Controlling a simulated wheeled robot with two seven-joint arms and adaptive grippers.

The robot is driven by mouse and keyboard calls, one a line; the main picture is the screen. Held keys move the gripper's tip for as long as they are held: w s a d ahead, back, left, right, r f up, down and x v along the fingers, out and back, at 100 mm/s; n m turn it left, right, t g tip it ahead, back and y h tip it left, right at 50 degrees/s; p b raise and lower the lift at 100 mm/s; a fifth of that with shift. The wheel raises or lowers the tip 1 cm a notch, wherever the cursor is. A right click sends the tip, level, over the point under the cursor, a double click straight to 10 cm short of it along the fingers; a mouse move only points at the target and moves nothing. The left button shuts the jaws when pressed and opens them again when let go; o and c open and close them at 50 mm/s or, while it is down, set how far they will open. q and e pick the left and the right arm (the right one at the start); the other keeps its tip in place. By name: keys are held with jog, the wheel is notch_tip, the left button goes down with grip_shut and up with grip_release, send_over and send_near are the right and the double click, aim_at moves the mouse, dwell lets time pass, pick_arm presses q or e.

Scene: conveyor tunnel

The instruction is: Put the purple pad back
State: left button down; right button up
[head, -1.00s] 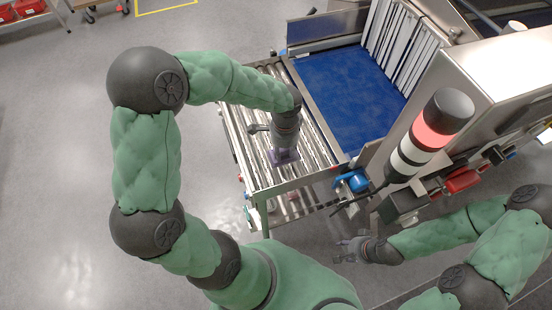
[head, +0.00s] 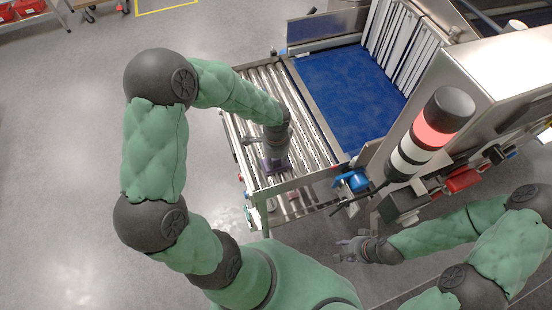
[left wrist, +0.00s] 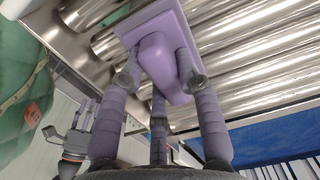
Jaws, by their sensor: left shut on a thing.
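The purple pad (left wrist: 155,22) is a flat plate with a raised block-like handle. My left gripper (left wrist: 160,72) is shut on this handle, with fingers on both sides of it. In the head view the pad (head: 273,168) shows as a small purple patch under my left gripper (head: 275,156), over the near part of the roller conveyor (head: 300,140). I cannot tell whether the pad touches the rollers. My right gripper (head: 345,249) is empty, its fingers apart, low to the right of the conveyor's near end.
A blue belt (head: 350,95) lies beyond the rollers. A signal tower (head: 430,135) and a metal machine housing (head: 490,85) stand to the right. A frame rail (head: 300,181) crosses the conveyor's near end. The floor on the left is clear.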

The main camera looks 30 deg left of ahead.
pick_arm(q)
jog(key=c, duration=0.9)
grip_release()
notch_tip(320, 180, up, 12)
jog(key=shift+r+p, duration=0.1)
jog(key=shift+p, duration=0.35)
